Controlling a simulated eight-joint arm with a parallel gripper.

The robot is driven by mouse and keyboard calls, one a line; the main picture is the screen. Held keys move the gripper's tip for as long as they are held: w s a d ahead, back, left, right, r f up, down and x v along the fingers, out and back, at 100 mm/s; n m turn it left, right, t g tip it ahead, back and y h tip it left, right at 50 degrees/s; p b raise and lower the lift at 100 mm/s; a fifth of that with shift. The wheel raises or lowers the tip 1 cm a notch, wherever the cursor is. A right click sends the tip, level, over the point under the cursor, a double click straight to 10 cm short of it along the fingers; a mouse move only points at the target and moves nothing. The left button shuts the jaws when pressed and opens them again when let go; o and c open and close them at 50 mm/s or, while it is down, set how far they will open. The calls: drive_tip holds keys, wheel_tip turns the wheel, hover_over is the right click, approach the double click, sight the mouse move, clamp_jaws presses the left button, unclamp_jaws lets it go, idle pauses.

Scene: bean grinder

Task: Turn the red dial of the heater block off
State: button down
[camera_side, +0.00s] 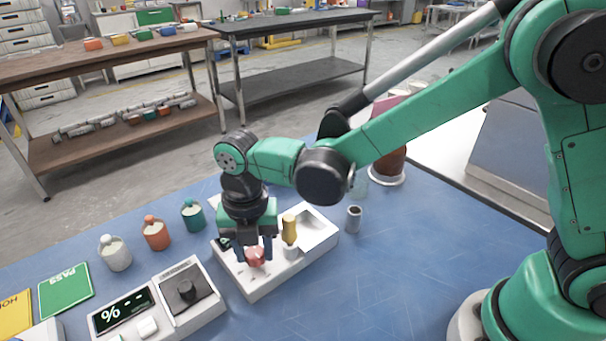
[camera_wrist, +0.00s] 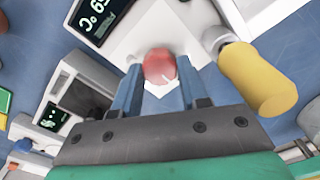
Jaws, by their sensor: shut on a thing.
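The red dial (camera_side: 255,257) sits on top of the white heater block (camera_side: 270,280), which stands on the blue table. My gripper (camera_side: 254,254) points down over the block, with its two blue-grey fingers on either side of the dial. In the wrist view the red dial (camera_wrist: 159,66) lies between the fingertips (camera_wrist: 160,78), and a small white mark shows on its edge. The gripper is shut on the dial. A dark display (camera_wrist: 98,18) with lit digits is beside the dial in the wrist view; its full reading is cut off.
A yellow-handled part (camera_side: 289,229) stands on the block close to the right of my gripper. A grey cup (camera_side: 354,218) is to the right. Several jars (camera_side: 156,233) and a scale (camera_side: 185,292) are to the left. The front right table is clear.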

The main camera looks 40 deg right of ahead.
sight(254, 253)
idle(0.4)
drive_tip(key=shift+c, duration=2.3)
unclamp_jaws()
drive_tip(key=shift+r, duration=2.85)
drive_tip(key=shift+w+d+r+m+t, duration=0.1)
drive_tip(key=shift+w+m+t, duration=0.05)
drive_tip(key=shift+w+m, duration=0.15)
drive_tip(key=shift+w+d+r+m+t, duration=0.1)
drive_tip(key=shift+w+m+t, duration=0.05)
drive_tip(key=shift+m, duration=0.25)
drive_tip(key=s+d+r+m+t, duration=0.2)
drive_tip(key=d+m, duration=0.6)
drive_tip(key=m, duration=0.6)
drive_tip(key=s+d+r+m+t, duration=0.1)
drive_tip(key=s+d+m+t, duration=0.3)
drive_tip(key=d+m, duration=0.4)
drive_tip(key=m, duration=0.5)
drive_tip(key=shift+s+d+r+m+t, duration=0.25)
drive_tip(key=shift+d+r+m+t, duration=0.05)
drive_tip(key=shift+d+r+m, duration=0.1)
